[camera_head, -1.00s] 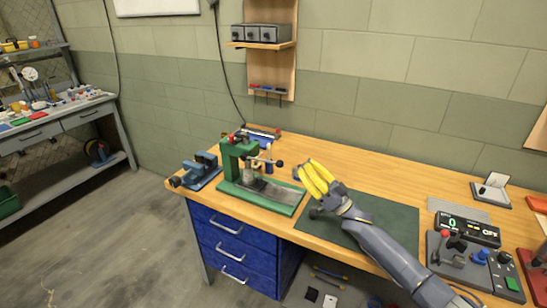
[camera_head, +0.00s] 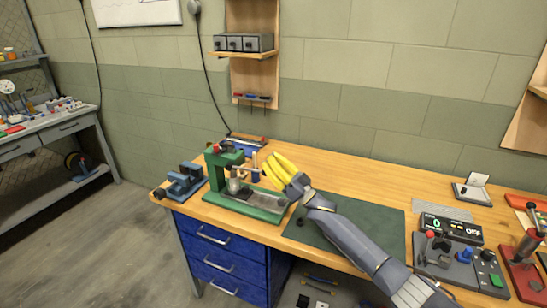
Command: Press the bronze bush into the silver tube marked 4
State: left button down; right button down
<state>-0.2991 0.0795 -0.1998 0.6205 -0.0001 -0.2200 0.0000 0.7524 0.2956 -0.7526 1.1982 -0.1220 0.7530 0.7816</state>
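A green bench press (camera_head: 222,158) stands on the wooden bench, left of centre. Small metal parts (camera_head: 235,184) show under its head, too small to tell whether a silver tube or the bronze bush is among them. No number 4 can be read. My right gripper (camera_head: 272,170), with yellow fingers, is just right of the press, above the bench. Whether it is open or shut, or holds anything, cannot be told. My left gripper is not in view.
A blue vise (camera_head: 184,180) stands left of the press. A dark green mat (camera_head: 370,230) lies under my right arm, with a small dark item (camera_head: 300,222) near its left edge. A control panel (camera_head: 460,262) and a red-based tool (camera_head: 522,270) stand at the right.

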jog(key=shift+s+f, duration=0.15)
jog(key=shift+f, duration=0.4)
jog(key=shift+s+f, duration=0.1)
jog(key=shift+f, duration=0.65)
